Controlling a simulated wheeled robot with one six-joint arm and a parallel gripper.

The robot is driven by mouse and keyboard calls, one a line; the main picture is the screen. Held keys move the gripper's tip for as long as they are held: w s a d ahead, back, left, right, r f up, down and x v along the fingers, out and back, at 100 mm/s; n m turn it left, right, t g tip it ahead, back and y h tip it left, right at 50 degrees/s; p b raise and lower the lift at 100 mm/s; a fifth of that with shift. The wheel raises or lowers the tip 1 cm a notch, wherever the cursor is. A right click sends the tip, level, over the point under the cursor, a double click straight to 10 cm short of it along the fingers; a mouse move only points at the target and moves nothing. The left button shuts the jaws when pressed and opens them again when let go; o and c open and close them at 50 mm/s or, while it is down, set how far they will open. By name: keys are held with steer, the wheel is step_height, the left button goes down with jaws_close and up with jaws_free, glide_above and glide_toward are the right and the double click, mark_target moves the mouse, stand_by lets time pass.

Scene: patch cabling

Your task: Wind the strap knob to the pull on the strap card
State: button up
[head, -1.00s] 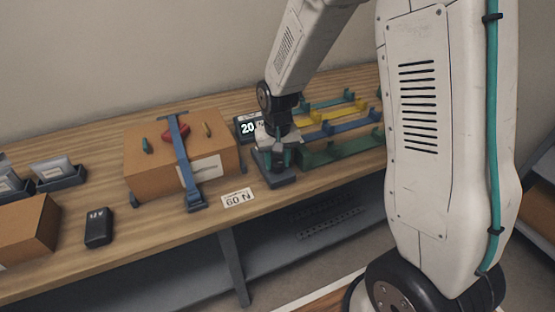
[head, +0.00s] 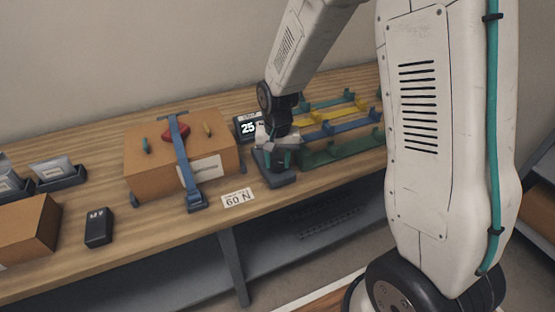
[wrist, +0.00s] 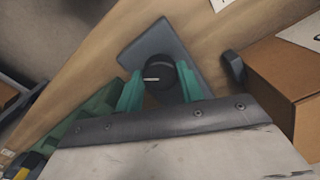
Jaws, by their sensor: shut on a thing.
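The strap knob, a black round knob with a pale pointer line (wrist: 158,78), stands on a dark grey base (wrist: 150,48). In the wrist view my gripper (wrist: 160,88) has its two teal fingers shut on the knob from both sides. In the head view my gripper (head: 280,158) hides most of the knob. The display (head: 247,127) behind it reads 25, its right part covered by my gripper. The strap card (head: 238,198) on the table's front reads "60 N". A blue strap (head: 183,155) runs over a cardboard box (head: 150,172).
Green, blue and yellow racks (head: 345,148) stand close to the right of the knob base. A black device (head: 98,228), another box (head: 25,228) and grey trays (head: 62,178) are at the left. The table's front edge is near the card.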

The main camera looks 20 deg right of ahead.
mark_target(279, 164)
steer(key=o, duration=1)
step_height(279, 164, up, 8)
steer(key=shift+f, duration=0.1)
steer(key=shift+s+n, duration=0.3)
steer(key=shift+s, duration=0.1)
steer(key=shift+s+d+r+n+t, duration=0.25)
steer(key=shift+s+d+r+n, duration=0.3)
steer(key=shift+s+r, duration=2.9)
steer(key=shift+s+d+r+n+t, duration=0.5)
steer(key=shift+s+r, duration=1.2)
steer(key=shift+s, duration=3.6)
steer(key=shift+s+d+r+n+g, duration=0.1)
steer(key=shift+s+d+r+n, duration=0.5)
steer(key=shift+s+r, duration=2.85)
